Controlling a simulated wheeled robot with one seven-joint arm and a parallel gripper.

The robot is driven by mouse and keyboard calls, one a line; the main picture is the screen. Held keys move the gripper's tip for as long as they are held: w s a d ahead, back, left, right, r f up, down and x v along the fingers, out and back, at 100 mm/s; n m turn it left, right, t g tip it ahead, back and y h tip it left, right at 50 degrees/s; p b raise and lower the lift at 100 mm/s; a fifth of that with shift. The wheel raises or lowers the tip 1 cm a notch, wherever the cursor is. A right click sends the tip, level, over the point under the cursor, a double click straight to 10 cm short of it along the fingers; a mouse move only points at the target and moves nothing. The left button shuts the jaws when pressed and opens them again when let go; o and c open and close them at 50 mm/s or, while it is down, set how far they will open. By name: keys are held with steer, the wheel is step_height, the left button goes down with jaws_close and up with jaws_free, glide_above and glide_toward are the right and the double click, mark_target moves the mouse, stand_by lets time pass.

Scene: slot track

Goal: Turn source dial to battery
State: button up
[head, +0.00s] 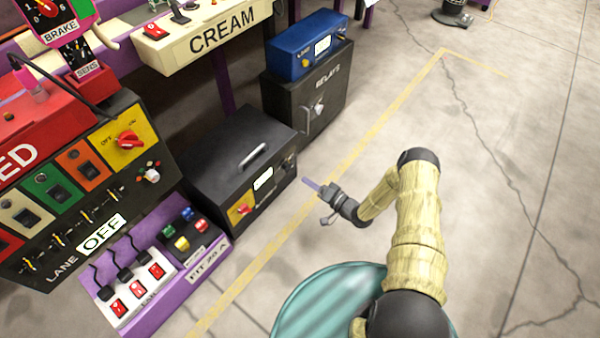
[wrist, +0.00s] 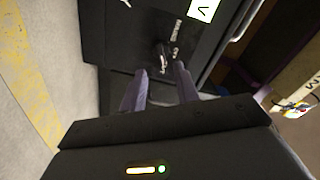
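The black box (head: 228,165) with a handle on its lid stands on the floor at the middle left of the head view. Its front carries a white label and, near the right end, a small dark dial (head: 288,163), which I take for the source dial. In the wrist view, a dark dial (wrist: 162,57) with a pale mark sits on a black face, with small white lettering beside it too blurred to read. My gripper (head: 312,184) is in front of the box. In the wrist view its fingers (wrist: 158,77) are apart and empty, pointing at the dial, seemingly short of it.
A red knob on a yellow plate (head: 241,209) is on the same box front. A RELAYS cabinet (head: 314,98) with a blue unit (head: 306,45) on top stands behind. A purple switch panel (head: 195,262) and the lane console (head: 80,200) are at left.

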steer(key=p+v, duration=0.3)
steer(key=v, duration=0.7)
